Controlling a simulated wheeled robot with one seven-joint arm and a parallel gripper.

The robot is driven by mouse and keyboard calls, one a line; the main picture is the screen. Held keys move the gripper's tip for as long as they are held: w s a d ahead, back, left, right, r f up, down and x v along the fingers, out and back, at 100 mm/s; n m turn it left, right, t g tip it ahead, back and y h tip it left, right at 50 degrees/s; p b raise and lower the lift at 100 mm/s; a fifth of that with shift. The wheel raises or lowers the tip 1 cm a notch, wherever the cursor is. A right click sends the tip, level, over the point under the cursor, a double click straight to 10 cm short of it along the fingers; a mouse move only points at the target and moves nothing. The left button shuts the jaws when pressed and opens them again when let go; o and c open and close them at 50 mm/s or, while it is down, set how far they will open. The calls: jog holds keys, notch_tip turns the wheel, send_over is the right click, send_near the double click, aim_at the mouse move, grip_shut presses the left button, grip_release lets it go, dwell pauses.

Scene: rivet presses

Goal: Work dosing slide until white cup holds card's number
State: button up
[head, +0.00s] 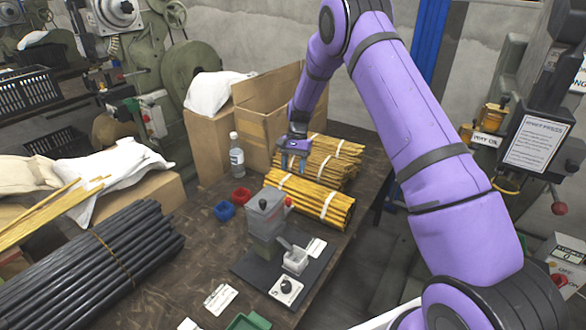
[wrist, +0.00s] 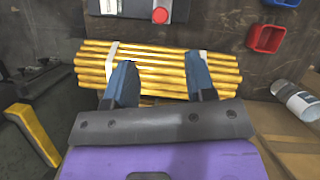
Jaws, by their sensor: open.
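The dosing device (head: 265,215), a grey box-like hopper, stands on a dark base plate on the table. A red knob (head: 288,201) is on its side; it also shows at the top of the wrist view (wrist: 160,15). The small white cup (head: 295,262) sits on the plate in front of the hopper, below a slanted chute. Its contents are too small to tell. My gripper (head: 292,160) is open and empty, behind the device over the yellow rods. The slide's position cannot be told.
Bundled yellow rods (head: 312,200) lie behind the device; they sit beyond my fingertips in the wrist view (wrist: 150,70). Blue (head: 224,210) and red (head: 241,195) bins and a bottle (head: 236,155) stand left. Dark rods (head: 85,262) fill the table's left. A cardboard box (head: 255,110) stands behind.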

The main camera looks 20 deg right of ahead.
aim_at(288, 199)
jog(key=s+a+f+m, duration=0.1)
jog(key=f+m, duration=0.1)
jog(key=f, duration=0.1)
jog(key=s+a+f+m+t+y, duration=0.1)
jog(key=f+m, duration=0.1)
jog(key=f, duration=0.1)
jog(key=s+a+f+m, duration=0.1)
jog(key=f+m, duration=0.1)
jog(key=f, duration=0.1)
jog(key=shift+s+f+t, duration=0.35)
jog(key=shift+f+t, duration=0.05)
